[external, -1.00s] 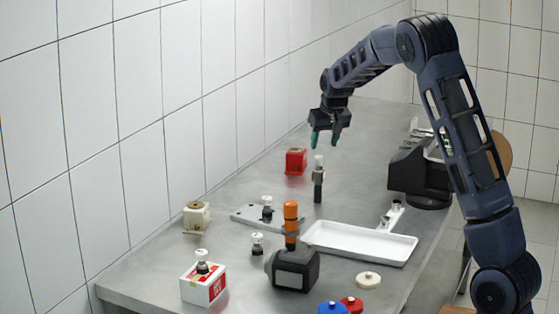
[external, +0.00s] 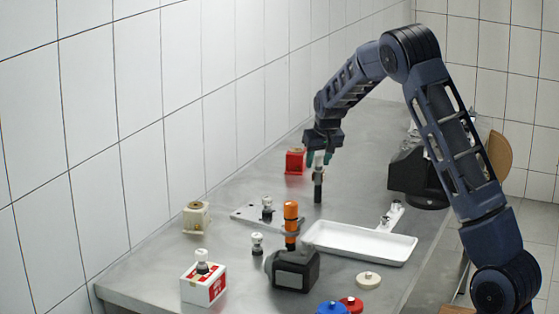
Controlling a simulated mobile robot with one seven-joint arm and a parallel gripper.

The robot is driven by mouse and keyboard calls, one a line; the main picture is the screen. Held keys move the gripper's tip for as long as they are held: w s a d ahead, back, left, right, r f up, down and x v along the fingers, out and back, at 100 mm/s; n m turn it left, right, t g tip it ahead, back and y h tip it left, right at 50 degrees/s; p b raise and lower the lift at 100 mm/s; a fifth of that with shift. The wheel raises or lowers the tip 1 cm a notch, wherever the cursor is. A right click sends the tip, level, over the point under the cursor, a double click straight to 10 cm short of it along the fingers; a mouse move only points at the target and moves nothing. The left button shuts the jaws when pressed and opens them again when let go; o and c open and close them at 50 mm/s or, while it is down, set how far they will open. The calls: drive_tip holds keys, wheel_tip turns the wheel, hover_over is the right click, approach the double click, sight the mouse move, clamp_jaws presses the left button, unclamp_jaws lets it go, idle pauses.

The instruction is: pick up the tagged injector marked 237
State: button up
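An upright injector (external: 318,183), dark with a pale top and a tan band, stands on the metal bench near its middle. The number 237 is too small to read on it. Other small dark pieces with white tops stand on the grey plate (external: 242,214), on the bench (external: 257,244) and on a white and red box (external: 204,286).
A red box (external: 295,161) is just left of my gripper. A white tray (external: 360,243), a black block with an orange-topped part (external: 292,270), a cream box (external: 196,217) and blue (external: 332,307), red and cream discs stand nearer the camera. The tiled wall bounds the left.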

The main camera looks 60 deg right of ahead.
clamp_jaws()
drive_tip(key=shift+r, duration=0.1)
